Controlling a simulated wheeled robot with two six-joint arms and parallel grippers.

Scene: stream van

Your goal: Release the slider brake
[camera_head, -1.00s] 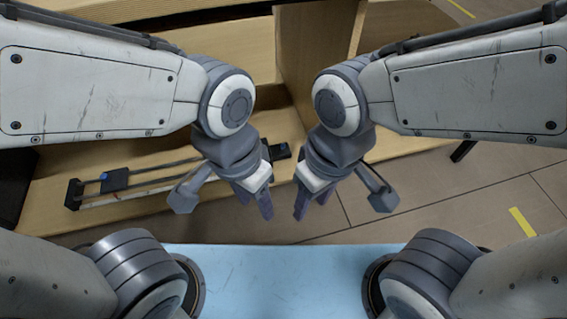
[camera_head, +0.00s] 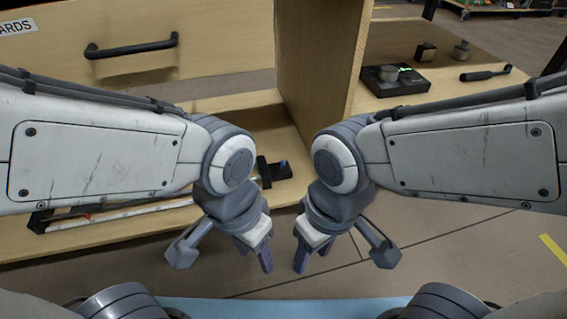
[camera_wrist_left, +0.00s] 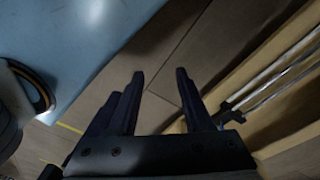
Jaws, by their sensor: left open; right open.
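The slider (camera_head: 135,209) lies on the lower wooden shelf, with pale rails and dark ends. A black block with a small blue knob (camera_head: 283,164) sits at its right. My left arm covers part of the slider, and I cannot make out which part is the brake. My left gripper (camera_head: 258,258) is open and empty, in front of the shelf and apart from the slider. In the left wrist view its fingers (camera_wrist_left: 160,76) are spread, with the rails (camera_wrist_left: 285,78) to their right. My right gripper (camera_head: 308,258) is open and empty beside the left one.
A drawer with a black handle (camera_head: 131,48) is at upper left. A wooden upright panel (camera_head: 322,70) stands at centre. On the right counter (camera_head: 425,50) are a black device (camera_head: 394,80) with a knob and a black-handled tool (camera_head: 486,73). Tiled floor lies below.

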